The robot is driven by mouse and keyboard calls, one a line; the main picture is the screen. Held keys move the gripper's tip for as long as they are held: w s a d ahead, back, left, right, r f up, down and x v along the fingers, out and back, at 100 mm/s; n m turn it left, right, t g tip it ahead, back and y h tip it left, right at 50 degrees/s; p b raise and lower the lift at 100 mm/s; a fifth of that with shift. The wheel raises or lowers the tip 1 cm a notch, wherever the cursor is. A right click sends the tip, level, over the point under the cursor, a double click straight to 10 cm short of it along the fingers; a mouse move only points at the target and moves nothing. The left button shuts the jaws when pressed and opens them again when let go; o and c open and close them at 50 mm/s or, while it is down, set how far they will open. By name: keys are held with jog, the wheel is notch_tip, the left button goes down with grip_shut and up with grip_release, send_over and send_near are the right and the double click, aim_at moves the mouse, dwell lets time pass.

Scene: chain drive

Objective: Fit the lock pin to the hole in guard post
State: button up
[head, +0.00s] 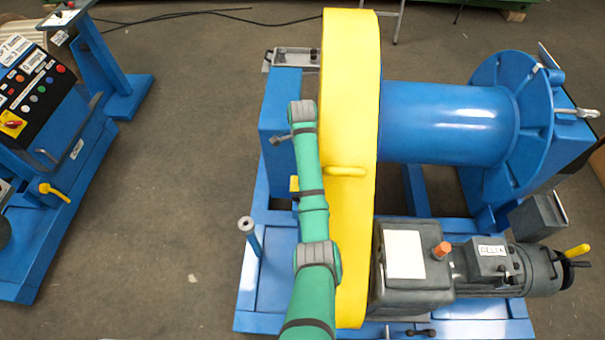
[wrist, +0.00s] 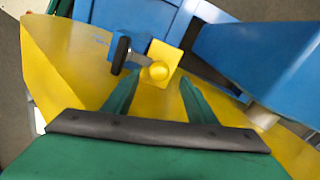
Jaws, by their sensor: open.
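Nothing is held. In the head view a short blue post (head: 252,238) with a grey, holed top stands left of my arm; it may be the guard post. My gripper's fingers are hidden in the head view.
A large yellow guard (head: 352,100) stands right beside my arm. A black handle (wrist: 120,55) sits close left of the knob. A blue drum (head: 445,122) and a grey motor unit (head: 410,270) are to the right. Open floor lies left, before a control panel (head: 35,85).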

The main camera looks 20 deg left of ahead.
jog(key=shift+r, duration=1.75)
jog(key=shift+d, duration=0.1)
